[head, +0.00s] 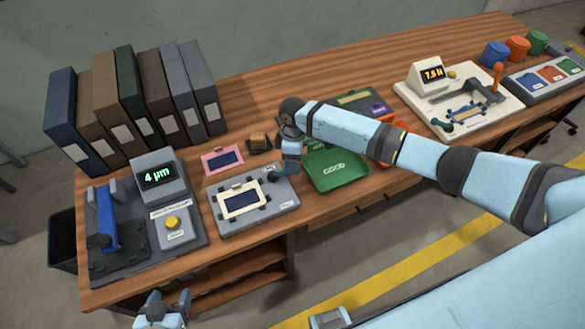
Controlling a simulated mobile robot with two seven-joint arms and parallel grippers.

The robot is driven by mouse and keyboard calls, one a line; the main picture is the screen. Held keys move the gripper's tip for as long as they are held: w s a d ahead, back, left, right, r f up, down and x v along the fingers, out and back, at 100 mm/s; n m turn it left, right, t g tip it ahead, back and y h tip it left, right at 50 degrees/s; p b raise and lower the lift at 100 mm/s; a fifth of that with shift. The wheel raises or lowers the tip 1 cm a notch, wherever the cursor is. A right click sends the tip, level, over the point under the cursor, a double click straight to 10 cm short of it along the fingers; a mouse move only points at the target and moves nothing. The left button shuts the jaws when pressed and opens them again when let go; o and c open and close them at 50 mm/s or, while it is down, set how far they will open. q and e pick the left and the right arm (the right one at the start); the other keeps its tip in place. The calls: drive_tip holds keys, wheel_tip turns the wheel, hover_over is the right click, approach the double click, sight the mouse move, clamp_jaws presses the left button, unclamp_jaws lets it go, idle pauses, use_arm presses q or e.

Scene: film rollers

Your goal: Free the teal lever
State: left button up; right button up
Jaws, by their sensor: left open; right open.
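A grey fixture (272,212) sits near the front edge of the table and holds a cream frame (240,199) with a dark blue window. A dark teal lever (276,176) stands at the fixture's back right corner. My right gripper (285,170) reaches down over that corner, at the lever; it is open. Whether its fingers touch the lever or stand around it is too small to tell. Another teal-knobbed lever (440,124) is on the white machine (415,93) at the right. My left gripper (163,310) is open and empty, low in front of the table.
A pink frame (222,159) and a small brown block (259,141) lie behind the fixture. A green GOOD tray (338,170) is right of it, partly under my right arm. A gauge reading 4 µm (157,176) stands left. Binders (130,100) line the back.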

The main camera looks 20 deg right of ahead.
wheel_tip(320, 180, up, 9)
drive_tip(key=w, duration=0.1)
drive_tip(key=shift+w+d+f+b, duration=0.2)
drive_tip(key=shift+d+b, duration=0.1)
drive_tip(key=shift+d, duration=0.1)
drive_tip(key=s+a+f+m+t+y+p, duration=0.1)
drive_tip(key=s+a+f+m+t+y, duration=0.4)
drive_tip(key=s+a+f, duration=0.6)
drive_tip(key=s+d+r+m+t+h, duration=0.1)
drive_tip(key=s+d+t, duration=0.3)
drive_tip(key=s, duration=0.4)
drive_tip(key=s+d+r+m+t+h+p, duration=0.1)
drive_tip(key=s+d+r+m+t, duration=0.1)
drive_tip(key=s+d, duration=0.3)
drive_tip(key=s+m+t, duration=0.1)
drive_tip(key=s, duration=0.2)
drive_tip(key=shift+d+m+t+h+p, duration=0.3)
drive_tip(key=shift+d+m+t+h, duration=0.1)
